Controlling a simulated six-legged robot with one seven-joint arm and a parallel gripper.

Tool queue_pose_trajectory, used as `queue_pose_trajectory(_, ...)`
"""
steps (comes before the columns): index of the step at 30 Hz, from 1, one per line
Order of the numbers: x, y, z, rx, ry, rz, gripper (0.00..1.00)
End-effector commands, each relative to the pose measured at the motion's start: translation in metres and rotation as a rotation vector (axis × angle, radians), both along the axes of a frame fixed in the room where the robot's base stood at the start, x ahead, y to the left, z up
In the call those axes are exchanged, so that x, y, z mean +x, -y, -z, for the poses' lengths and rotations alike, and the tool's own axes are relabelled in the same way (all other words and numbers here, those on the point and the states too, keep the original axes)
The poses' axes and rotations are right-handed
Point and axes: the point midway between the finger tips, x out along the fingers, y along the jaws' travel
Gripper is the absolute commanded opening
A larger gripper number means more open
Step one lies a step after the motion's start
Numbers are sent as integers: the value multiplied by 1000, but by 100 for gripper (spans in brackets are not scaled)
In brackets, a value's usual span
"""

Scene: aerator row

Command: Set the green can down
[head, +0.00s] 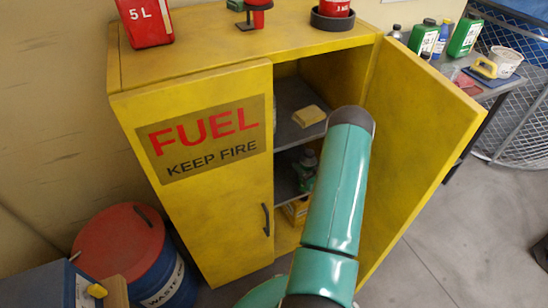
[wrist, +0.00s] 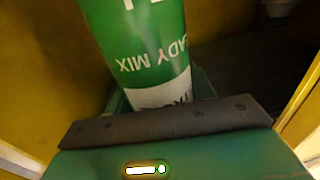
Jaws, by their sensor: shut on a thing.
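The green can (wrist: 140,45) fills the upper middle of the wrist view, with white "READY MIX" lettering that appears upside down and a white label band. My gripper (wrist: 168,112) is shut on it; a dark bolted bar of the gripper crosses in front of the can's near end. In the head view my green arm reaches up to the open right side of the yellow cabinet (head: 190,215) and hides part of the inside. I cannot make out the held can there. Whether the can touches a shelf cannot be told.
The cabinet's right door (head: 425,130) stands open; its left door, marked FUEL, is shut. A yellow item (head: 308,116) lies on the upper shelf (head: 292,98). A small green item (head: 305,168) shows lower down. A blue drum (head: 168,280) stands at left.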

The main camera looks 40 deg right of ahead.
Motion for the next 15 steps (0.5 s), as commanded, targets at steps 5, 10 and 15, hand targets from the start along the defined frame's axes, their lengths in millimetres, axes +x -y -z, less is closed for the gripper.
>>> queue_pose_trajectory(5, 44, 12, -1, -1, 4, -4, 29)
queue_pose_trajectory(10, 84, 24, -1, -2, 4, -3, 29)
queue_pose_trajectory(15, 122, 36, -1, -1, 4, -3, 29)
